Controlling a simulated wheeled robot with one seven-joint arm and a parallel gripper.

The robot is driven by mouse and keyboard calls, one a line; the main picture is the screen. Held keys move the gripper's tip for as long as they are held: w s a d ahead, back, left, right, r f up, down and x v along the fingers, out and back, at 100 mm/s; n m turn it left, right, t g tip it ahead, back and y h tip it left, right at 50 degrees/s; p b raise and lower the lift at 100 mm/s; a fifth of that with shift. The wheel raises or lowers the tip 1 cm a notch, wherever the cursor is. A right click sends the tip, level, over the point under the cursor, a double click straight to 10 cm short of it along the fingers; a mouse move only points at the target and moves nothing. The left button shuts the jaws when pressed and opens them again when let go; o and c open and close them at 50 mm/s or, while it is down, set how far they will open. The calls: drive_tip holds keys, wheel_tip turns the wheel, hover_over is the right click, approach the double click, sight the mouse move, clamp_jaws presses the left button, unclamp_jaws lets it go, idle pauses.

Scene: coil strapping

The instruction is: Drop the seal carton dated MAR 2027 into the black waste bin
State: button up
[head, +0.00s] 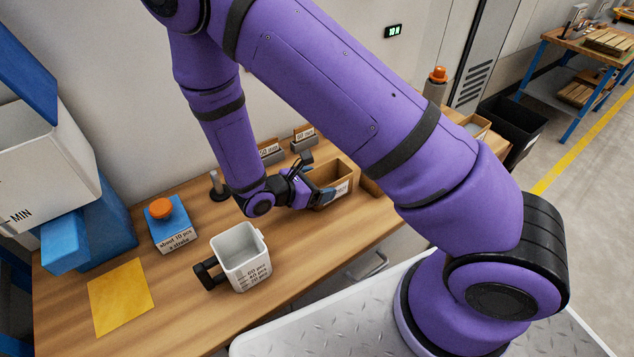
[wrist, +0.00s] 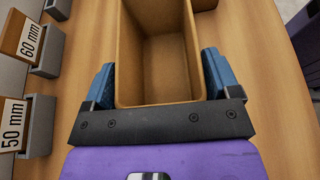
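A brown open-topped carton (head: 343,188) with a white label stands on the workbench, beside my gripper (head: 318,194). The label's date is too small to read. In the wrist view the carton (wrist: 160,22) looks empty and lies between the two blue fingers of my gripper (wrist: 160,82), one along each side. The fingers are close to its walls; I cannot tell whether they press on it. A second brown carton (head: 371,188) is mostly hidden behind my arm, and a corner of a carton (wrist: 204,4) shows in the wrist view. The black waste bin (head: 515,128) stands beyond the bench's right end.
Grey holders with cards marked 60 mm (wrist: 30,38) and 50 mm (wrist: 14,113) line the wall side. A white cup-like container (head: 240,257), an orange-knobbed dispenser (head: 161,210) and a yellow sheet (head: 120,296) occupy the bench's left. An orange-topped post (head: 436,84) stands behind my arm.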

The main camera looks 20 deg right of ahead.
drive_tip(key=shift+o, duration=1.1)
drive_tip(key=v, duration=1)
drive_tip(key=shift+a+r, duration=0.2)
drive_tip(key=shift+a, duration=0.2)
drive_tip(key=s+d+r+m+g+y, duration=0.2)
drive_tip(key=d+r+m+y, duration=0.3)
drive_tip(key=r, duration=0.6)
drive_tip(key=s+d+r+m+g+y, duration=0.2)
drive_tip(key=d+r+m, duration=0.4)
drive_tip(key=r, duration=0.5)
drive_tip(key=s+d+r+m+t+y, duration=0.3)
drive_tip(key=s+r+m, duration=0.1)
drive_tip(key=s+r, duration=0.2)
drive_tip(key=s+d+r+m+t+y, duration=0.2)
drive_tip(key=s+r+m+t+y, duration=0.1)
drive_tip(key=s+r+m, duration=0.2)
drive_tip(key=shift+s+d+r+t, duration=0.4)
drive_tip(key=shift+s+r, duration=0.7)
drive_tip(key=shift+r, duration=0.1)
drive_tip(key=shift+w, duration=0.1)
